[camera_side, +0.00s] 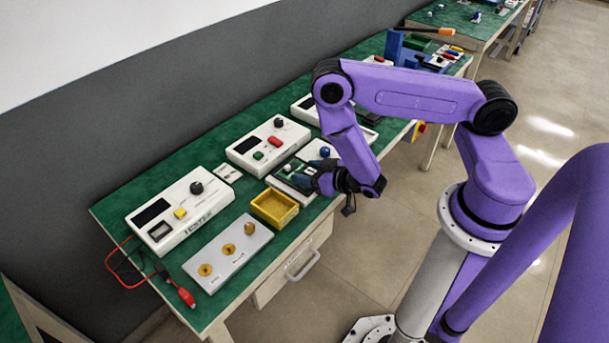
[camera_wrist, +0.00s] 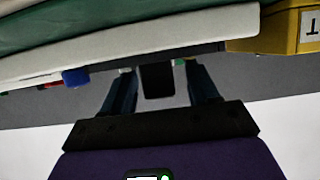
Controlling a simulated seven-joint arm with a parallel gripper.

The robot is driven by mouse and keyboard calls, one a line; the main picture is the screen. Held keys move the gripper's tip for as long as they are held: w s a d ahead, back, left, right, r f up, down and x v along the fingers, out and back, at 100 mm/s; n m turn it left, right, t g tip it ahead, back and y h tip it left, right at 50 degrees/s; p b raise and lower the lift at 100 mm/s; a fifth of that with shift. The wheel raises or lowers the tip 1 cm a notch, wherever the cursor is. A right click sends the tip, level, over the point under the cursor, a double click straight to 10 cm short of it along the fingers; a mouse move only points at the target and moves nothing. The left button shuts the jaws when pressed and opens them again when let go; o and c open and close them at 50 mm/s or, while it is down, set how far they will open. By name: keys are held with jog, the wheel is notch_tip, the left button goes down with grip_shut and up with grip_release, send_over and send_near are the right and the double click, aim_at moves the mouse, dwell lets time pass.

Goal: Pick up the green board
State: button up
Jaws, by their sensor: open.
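My gripper (camera_side: 314,177) is above the front edge of the green table, just right of the yellow tray. Its jaws are open, and I see nothing clearly held. In the wrist view, the two dark fingers (camera_wrist: 162,82) stand apart with a dark block between them, which I cannot identify. A dark flat board (camera_side: 291,181) lies left of the fingertips in the side view, partly hidden by them. It may be the green board, but its colour is too dim to be sure.
A yellow tray (camera_side: 275,208) stands next to the gripper; it also shows in the wrist view (camera_wrist: 282,32). A grey plate with brass knobs (camera_side: 228,252), a white tester (camera_side: 181,209) and a white button box (camera_side: 268,145) crowd the table. Floor lies beyond its front edge.

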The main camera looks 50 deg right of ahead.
jog(key=shift+c, duration=0.3)
jog(key=c, duration=1)
jog(key=shift+r, duration=0.2)
